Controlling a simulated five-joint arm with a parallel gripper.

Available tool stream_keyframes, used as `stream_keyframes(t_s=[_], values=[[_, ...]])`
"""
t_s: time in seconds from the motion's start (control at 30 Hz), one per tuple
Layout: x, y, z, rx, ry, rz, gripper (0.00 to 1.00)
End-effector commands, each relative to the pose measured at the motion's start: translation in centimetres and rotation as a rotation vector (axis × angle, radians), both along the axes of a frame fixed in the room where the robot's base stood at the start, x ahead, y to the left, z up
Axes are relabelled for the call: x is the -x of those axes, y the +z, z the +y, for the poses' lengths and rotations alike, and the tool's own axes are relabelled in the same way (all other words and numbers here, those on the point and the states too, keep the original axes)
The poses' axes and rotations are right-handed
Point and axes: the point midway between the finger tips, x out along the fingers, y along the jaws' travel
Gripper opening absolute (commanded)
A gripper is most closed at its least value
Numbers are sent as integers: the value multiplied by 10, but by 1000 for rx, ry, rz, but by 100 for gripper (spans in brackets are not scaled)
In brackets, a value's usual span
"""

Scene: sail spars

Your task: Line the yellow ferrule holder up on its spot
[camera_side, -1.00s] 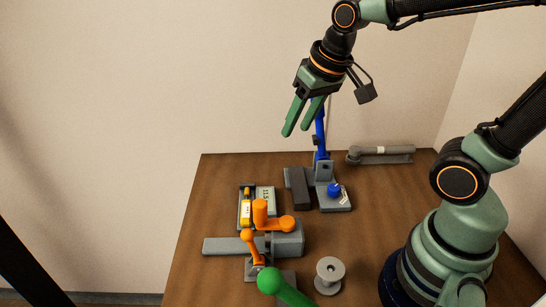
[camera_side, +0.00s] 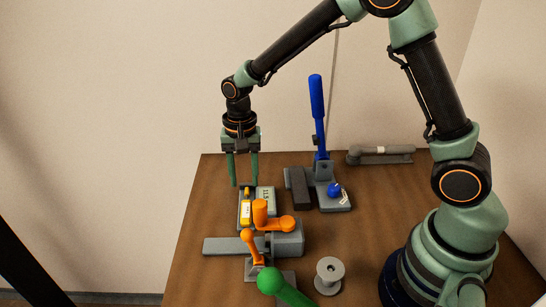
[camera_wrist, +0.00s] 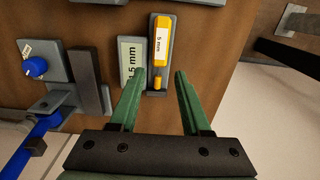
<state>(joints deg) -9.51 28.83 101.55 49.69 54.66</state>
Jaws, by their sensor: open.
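The yellow ferrule holder (camera_side: 246,211) lies in a narrow dark grey tray (camera_side: 241,226) at the left of the table. In the wrist view the holder (camera_wrist: 161,46) has a white label reading "5 mm", with a narrower yellow end toward my gripper. A grey block with a pale label (camera_wrist: 130,60) stands beside the tray; its label ends in "5 mm". My gripper (camera_side: 244,184) is open, pointing down at the far end of the holder. In the wrist view the tips of my gripper (camera_wrist: 161,73) lie either side of the holder's narrow end, with nothing held. I cannot tell which place is its spot.
An orange-handled grey clamp (camera_side: 285,240) stands just in front of the holder. A blue-handled press (camera_side: 318,120) stands to the right. A grey spool (camera_side: 329,275) and a green handle (camera_side: 283,289) are near the front. A grey pipe-like tool (camera_side: 381,154) lies at the back right.

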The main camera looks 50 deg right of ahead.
Motion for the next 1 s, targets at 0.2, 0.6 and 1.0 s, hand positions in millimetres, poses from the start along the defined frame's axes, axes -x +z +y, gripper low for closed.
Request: stream_keyframes(t_s=[0.2,0.6,1.0], values=[[1,-13,0,1,1,2,48],[1,-64,0,1,2,4,48],[0,-66,0,-1,3,-2,0]])
